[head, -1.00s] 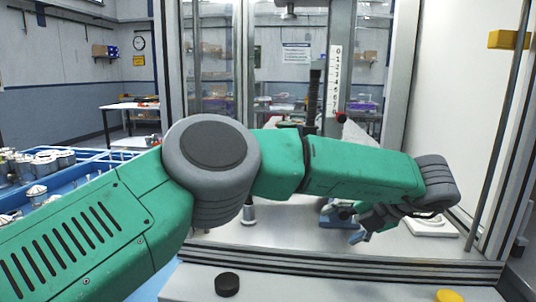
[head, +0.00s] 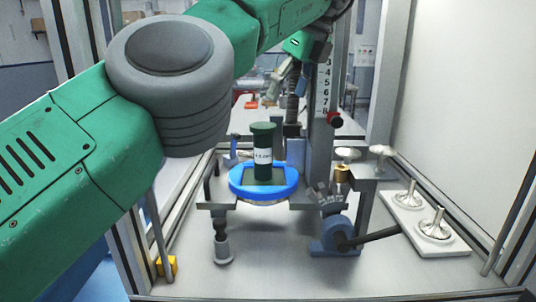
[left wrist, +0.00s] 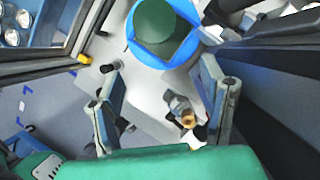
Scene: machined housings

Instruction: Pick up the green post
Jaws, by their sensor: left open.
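The green post (head: 264,152) stands upright in the head view, with a flanged top and a white label. It stands on a blue round holder (head: 288,190) with a dark square inset. My left gripper (head: 284,84) is open and empty, above and behind the post in the picture, apart from it. In the left wrist view, the post (left wrist: 155,20) and the blue ring (left wrist: 133,46) show at the top, beyond the spread fingers (left wrist: 160,66). The post's far side is hidden. My right gripper is in neither view.
A numbered scale column (head: 322,92) rises behind the holder. A blue clamp with a dark lever (head: 338,234) and a brass-topped fitting (head: 341,180) stand at right. A white plate (head: 412,222) carries metal pieces. Cabinet frame posts border both sides. The front floor is clear.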

